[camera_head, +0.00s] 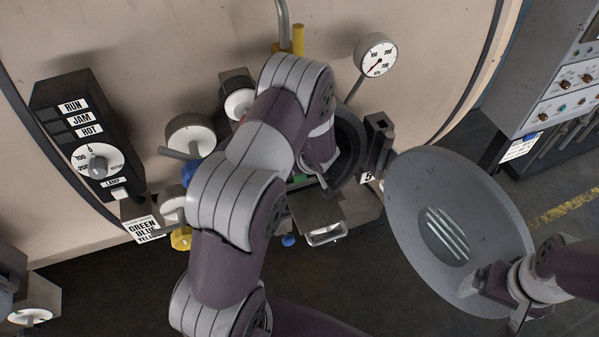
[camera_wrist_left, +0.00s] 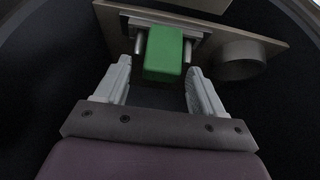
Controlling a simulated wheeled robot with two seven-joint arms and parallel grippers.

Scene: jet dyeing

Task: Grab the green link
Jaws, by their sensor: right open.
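The green link (camera_wrist_left: 164,50) is a green block at the top middle of the left wrist view, in front of a metal plate with two pins. My left gripper (camera_wrist_left: 159,70) is open, with one finger on each side of the block's near end. Gaps show between the fingers and the block. In the head view my left arm reaches into a dark round opening and hides most of that gripper. A small green patch (camera_head: 299,179) shows below it; I cannot tell if it is the link. My right gripper (camera_head: 494,300) is open at the round door's lower edge.
The open round door (camera_head: 430,190) stands right of the opening (camera_head: 350,150). A control panel (camera_head: 85,140) is at the left and a pressure gauge (camera_head: 377,54) above. In the left wrist view a short grey tube (camera_wrist_left: 238,60) sits right of the block.

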